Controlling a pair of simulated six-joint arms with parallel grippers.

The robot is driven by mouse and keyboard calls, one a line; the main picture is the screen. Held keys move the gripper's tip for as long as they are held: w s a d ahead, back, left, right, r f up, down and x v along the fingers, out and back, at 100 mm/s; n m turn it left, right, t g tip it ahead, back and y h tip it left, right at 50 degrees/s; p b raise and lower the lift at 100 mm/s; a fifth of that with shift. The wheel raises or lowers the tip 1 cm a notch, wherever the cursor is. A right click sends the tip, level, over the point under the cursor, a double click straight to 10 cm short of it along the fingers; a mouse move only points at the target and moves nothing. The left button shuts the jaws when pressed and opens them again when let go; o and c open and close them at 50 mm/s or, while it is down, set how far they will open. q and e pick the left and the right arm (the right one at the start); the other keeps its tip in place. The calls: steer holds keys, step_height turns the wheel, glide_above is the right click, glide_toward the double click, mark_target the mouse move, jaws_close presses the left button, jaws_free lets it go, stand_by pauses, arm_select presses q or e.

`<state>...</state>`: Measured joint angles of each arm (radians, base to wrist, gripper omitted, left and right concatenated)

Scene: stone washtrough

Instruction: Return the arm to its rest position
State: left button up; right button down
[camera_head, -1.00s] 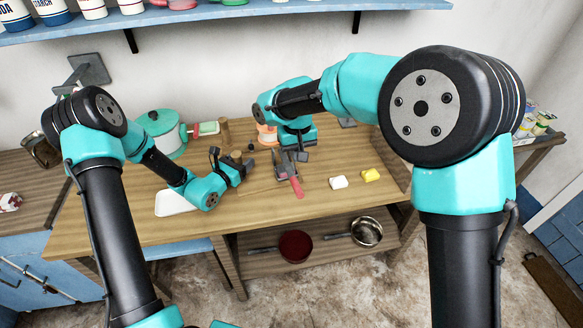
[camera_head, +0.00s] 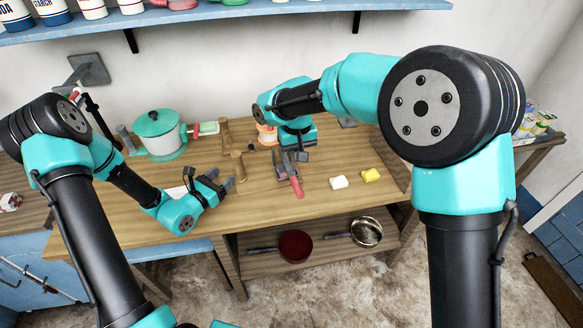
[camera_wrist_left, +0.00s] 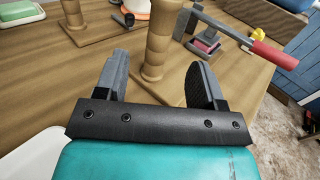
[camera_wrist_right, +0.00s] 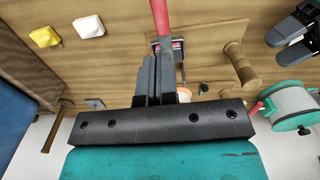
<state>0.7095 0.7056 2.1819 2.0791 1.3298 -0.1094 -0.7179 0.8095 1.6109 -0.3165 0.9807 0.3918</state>
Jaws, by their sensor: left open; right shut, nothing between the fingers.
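My left gripper (camera_head: 221,180) is open and empty above the wooden worktop (camera_head: 262,215). It is just to the front left of an upright wooden post (camera_head: 239,168) on a flat base. In the left wrist view this post (camera_wrist_left: 158,40) stands beyond and between the spread fingers (camera_wrist_left: 160,72), with no clear contact. My right gripper (camera_wrist_right: 154,78) has its fingers together with nothing between them. It hangs above a red-handled metal tool (camera_head: 296,187), whose red handle (camera_wrist_right: 160,15) shows past the fingertips in the right wrist view. Whether they touch is unclear.
A second post (camera_head: 226,133) and a teal-lidded white pot (camera_head: 160,135) stand behind. A white block (camera_head: 339,182) and a yellow block (camera_head: 371,175) lie at right. A white tray (camera_head: 176,192) is partly behind my left arm. Pans rest on the lower shelf.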

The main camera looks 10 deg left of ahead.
arm_select(q)
steer(key=shift+v, duration=1.05)
steer(key=shift+d, duration=0.1)
